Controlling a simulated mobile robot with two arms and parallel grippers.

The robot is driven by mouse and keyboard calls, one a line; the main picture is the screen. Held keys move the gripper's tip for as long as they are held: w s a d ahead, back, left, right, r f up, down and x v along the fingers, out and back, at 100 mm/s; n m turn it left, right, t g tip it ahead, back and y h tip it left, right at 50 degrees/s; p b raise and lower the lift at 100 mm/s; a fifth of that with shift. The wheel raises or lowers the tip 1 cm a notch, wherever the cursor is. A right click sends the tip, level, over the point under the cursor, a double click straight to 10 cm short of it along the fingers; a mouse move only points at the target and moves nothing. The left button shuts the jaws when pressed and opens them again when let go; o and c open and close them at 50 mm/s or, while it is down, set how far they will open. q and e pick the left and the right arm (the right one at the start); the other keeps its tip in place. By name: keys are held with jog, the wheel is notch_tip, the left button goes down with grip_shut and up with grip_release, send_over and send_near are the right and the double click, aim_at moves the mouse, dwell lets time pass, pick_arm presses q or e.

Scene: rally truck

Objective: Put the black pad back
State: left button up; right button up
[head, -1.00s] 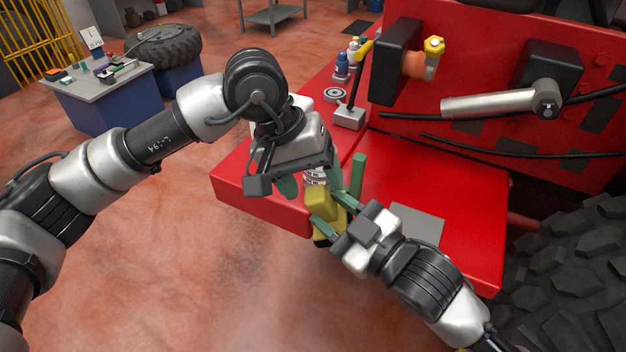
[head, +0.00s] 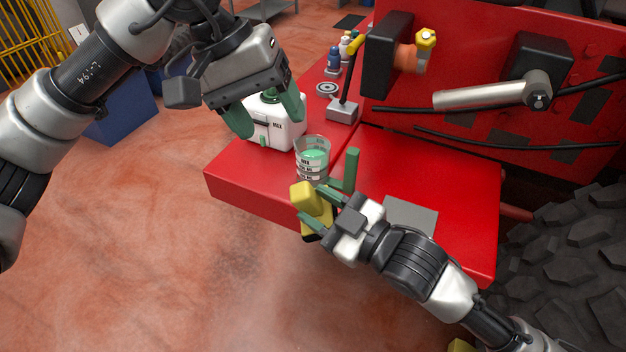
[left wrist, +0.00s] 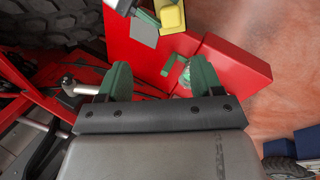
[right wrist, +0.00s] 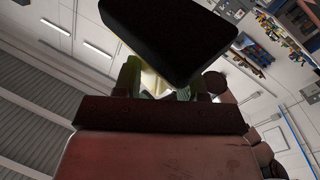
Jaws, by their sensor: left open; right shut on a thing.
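The black pad (right wrist: 175,35) fills the top of the right wrist view, on a yellow block. In the head view the yellow block (head: 305,199) shows with a dark underside, just off the front edge of the red surface (head: 440,190). My right gripper (head: 319,208) is shut on this yellow block. My left gripper (head: 265,110) is open and empty, higher up, over the white jug (head: 275,130). In the left wrist view its two green fingers (left wrist: 161,82) stand wide apart.
A beaker (head: 312,158) with green liquid stands at the red surface's front edge, close to my right gripper. A grey square plate (head: 411,217) lies on the surface. A lever on a grey base (head: 342,110) and bottles (head: 336,62) stand behind. A big tyre (head: 575,260) is at right.

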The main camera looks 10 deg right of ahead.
aim_at(322, 214)
jog(key=shift+w+a+f+n+g+y, duration=0.8)
jog(key=shift+w+f+n+g+y, duration=0.2)
jog(key=shift+g, duration=0.1)
jog(key=shift+w+f, duration=0.25)
jog(key=shift+w+a+f+n+g+y, duration=0.2)
jog(key=shift+a+f+n+g+y, duration=0.4)
jog(key=shift+g, duration=0.3)
jog(key=shift+w, duration=0.15)
pick_arm(q)
jog(key=a+f+n+t, duration=0.2)
jog(key=a+f+n, duration=0.2)
jog(key=a+f, duration=0.1)
pick_arm(e)
jog(key=shift+a, duration=0.15)
pick_arm(q)
jog(key=x, duration=1.2)
jog(key=shift+n, duration=0.3)
jog(key=shift+w, duration=0.15)
jog(key=shift+c, duration=0.3)
jog(key=c, duration=1)
jog(key=shift+r, duration=0.1)
grip_shut()
pick_arm(e)
jog(key=o, duration=1.3)
